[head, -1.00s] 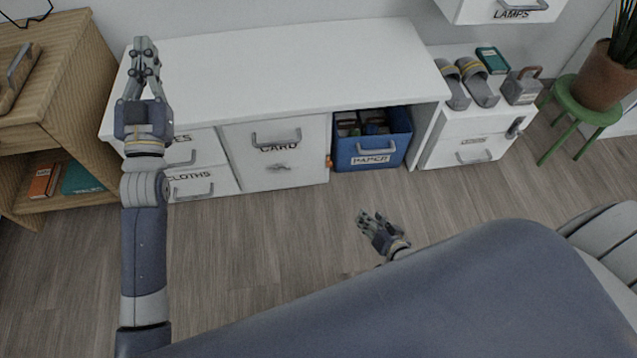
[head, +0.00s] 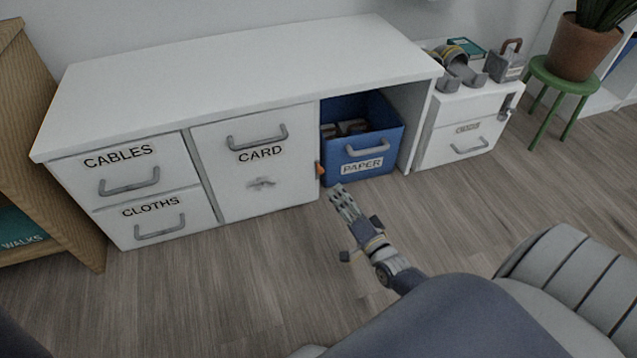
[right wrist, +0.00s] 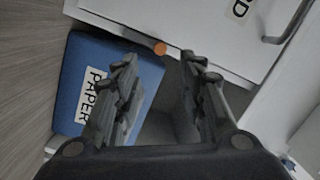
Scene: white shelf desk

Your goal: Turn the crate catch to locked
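A small orange tab (head: 320,169), which looks like the crate catch, sits at the edge between the CARD front and the blue PAPER crate (head: 386,143). Its exact angle is too small to tell. It also shows in the right wrist view (right wrist: 160,48), just beyond the fingertips, at the edge of the white CARD front. The crate stands in its bay, with its label in the right wrist view. My right gripper (head: 340,195) is below and in front of the tab, apart from it. Its fingers are spread and empty in the right wrist view (right wrist: 161,75). My left gripper is out of view.
The CARD front (head: 225,185) has a handle and a grey turn piece (head: 261,183). CABLES and CLOTHS drawers are at left. A small white cabinet (head: 436,153) with sandals and a grey padlock-shaped object (head: 505,64) stands right. The floor before the desk is clear.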

